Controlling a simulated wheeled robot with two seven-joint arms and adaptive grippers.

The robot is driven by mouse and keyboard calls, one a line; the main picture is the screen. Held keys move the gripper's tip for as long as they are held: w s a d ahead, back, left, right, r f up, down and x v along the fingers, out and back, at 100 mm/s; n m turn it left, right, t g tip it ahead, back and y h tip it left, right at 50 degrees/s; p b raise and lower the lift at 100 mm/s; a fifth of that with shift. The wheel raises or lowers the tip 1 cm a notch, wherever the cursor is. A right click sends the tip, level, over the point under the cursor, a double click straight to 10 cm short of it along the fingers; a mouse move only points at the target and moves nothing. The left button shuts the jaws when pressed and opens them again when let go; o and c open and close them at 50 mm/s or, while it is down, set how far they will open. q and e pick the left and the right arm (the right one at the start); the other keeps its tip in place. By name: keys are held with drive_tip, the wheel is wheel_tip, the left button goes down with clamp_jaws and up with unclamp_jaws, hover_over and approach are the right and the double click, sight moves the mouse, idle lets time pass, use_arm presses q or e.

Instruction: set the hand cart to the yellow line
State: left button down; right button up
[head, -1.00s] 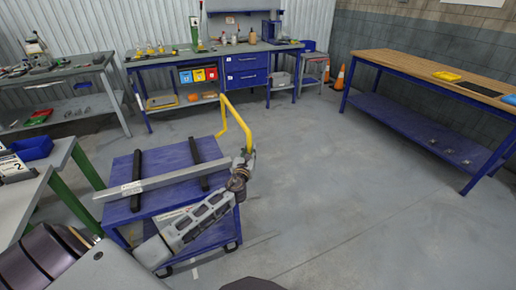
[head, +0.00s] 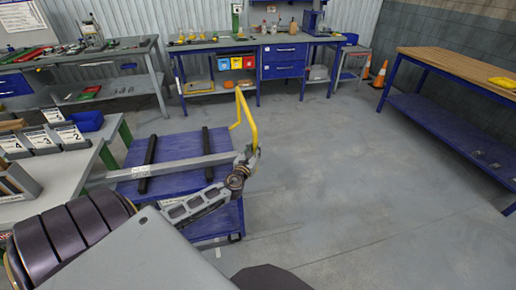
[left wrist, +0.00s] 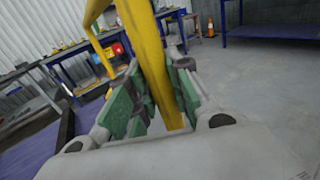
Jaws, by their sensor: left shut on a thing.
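The hand cart (head: 184,179) is blue, with two decks and a yellow handle (head: 244,112) on its right side. It stands on the grey floor in the head view. My left gripper (head: 249,154) is shut on the lower part of the yellow handle. In the left wrist view the yellow bar (left wrist: 157,62) passes between the green-padded fingers (left wrist: 160,100). A grey bar (head: 190,164) with a label lies across black strips on the top deck. My arm hides part of the lower deck. I see no yellow line on the floor. My right gripper is not in view.
A grey table (head: 75,172) with numbered bins stands close on the cart's left. A workbench (head: 225,46) with blue drawers runs along the back. A wood-topped table (head: 465,70) stands at right. Orange cones (head: 380,74) stand at the back. The floor (head: 330,170) between is clear.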

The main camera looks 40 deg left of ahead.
use_arm(q)
drive_tip(key=c, duration=1.3)
unclamp_jaws()
drive_tip(key=shift+v, duration=0.85)
drive_tip(key=v, duration=1)
drive_tip(key=shift+s+d, duration=0.1)
drive_tip(key=shift+s, duration=0.05)
